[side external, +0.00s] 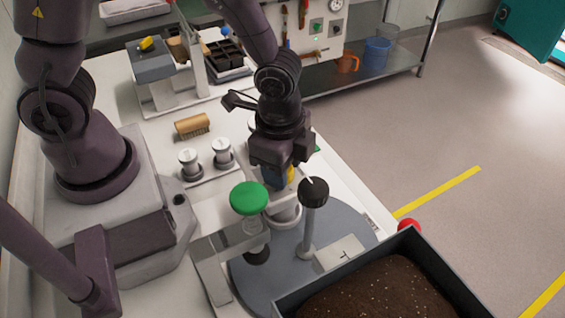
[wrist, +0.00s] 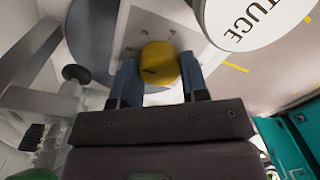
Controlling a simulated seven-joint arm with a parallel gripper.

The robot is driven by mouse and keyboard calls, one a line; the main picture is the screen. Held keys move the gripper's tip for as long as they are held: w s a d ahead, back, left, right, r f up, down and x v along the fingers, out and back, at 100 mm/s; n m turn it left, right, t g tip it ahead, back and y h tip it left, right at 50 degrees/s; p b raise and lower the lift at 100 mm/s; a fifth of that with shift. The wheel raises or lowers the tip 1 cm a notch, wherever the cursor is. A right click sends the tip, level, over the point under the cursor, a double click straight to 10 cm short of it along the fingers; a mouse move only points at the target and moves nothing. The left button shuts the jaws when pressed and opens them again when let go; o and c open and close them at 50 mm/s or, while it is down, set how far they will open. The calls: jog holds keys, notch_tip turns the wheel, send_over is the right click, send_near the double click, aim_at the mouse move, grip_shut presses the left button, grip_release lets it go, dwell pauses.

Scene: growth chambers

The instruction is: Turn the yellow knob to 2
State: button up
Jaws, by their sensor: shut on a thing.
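The yellow knob (wrist: 160,62) is round, with a short dark mark on its face, in the wrist view. A sliver of it (side external: 291,174) shows below my gripper in the side view. My gripper (wrist: 158,78) is shut on the knob, with one blue finger on each side of it. In the side view my gripper (side external: 282,174) points down behind the green and black knobs.
A green knob (side external: 248,198) and a black knob (side external: 314,190) stand close in front of my gripper. A soil tray (side external: 288,303) and a red ball (side external: 409,225) are at the front right. Two metal-topped posts (side external: 222,151) and a wooden brush (side external: 192,125) are to the left.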

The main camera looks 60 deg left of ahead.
jog(key=o, duration=0.9)
jog(key=shift+o, duration=0.2)
notch_tip(320, 180, up, 13)
jog(key=shift+s+d, duration=0.2)
jog(key=shift+s, duration=0.1)
jog(key=s+a+r+n+t, duration=0.5)
jog(key=a+r+n, duration=0.3)
jog(key=a+n, duration=0.3)
jog(key=shift+s+a, duration=0.35)
jog(key=shift+s, duration=0.3)
